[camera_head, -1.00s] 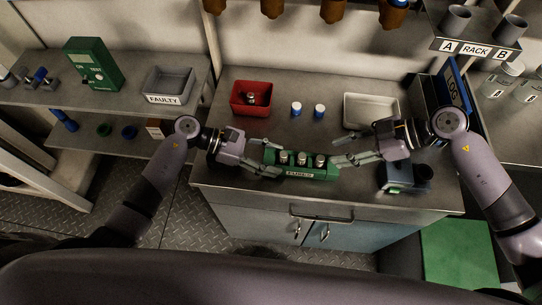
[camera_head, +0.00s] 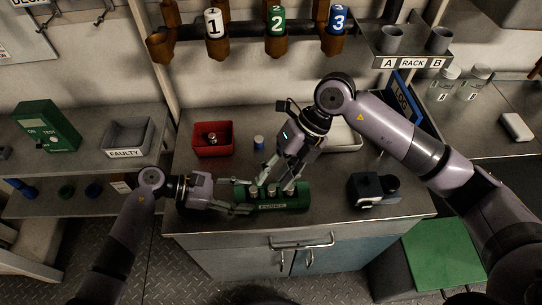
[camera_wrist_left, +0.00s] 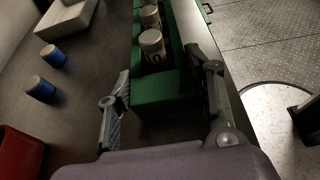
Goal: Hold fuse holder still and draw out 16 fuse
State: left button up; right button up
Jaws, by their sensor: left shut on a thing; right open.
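The green fuse holder (camera_head: 270,207) lies near the front of the bench with three silver-capped fuses (camera_head: 272,190) upright in it. In the left wrist view, the nearest fuse (camera_wrist_left: 152,44) shows "10"; I cannot read which is 16. My left gripper (camera_head: 246,197) is shut on the holder's left end, and its fingers flank the green block (camera_wrist_left: 165,98) in the left wrist view. My right gripper (camera_head: 275,181) is open, pointing down over the holder, its fingers close around the fuse area. Whether they touch a fuse I cannot tell.
Behind stand a red bin (camera_head: 213,148), a blue-and-white fuse (camera_head: 258,142) and a white tray (camera_head: 347,137), partly hidden by my right arm. In the left wrist view, two blue-and-white fuses (camera_wrist_left: 40,89) stand apart. A dark device (camera_head: 374,189) stands right of the holder.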

aim_at(271, 188)
notch_tip(271, 188, up, 4)
jog(key=w+n+t+h, duration=0.25)
jog(key=n+h, duration=0.35)
jog(key=n, duration=1.1)
jog(key=f, duration=0.8)
jog(key=s+f, duration=0.1)
jog(key=f, duration=0.3)
jog(key=shift+a, duration=0.35)
jog(key=shift+r, duration=0.1)
jog(key=shift+c, duration=0.6)
grip_shut()
jog(key=shift+r, duration=0.7)
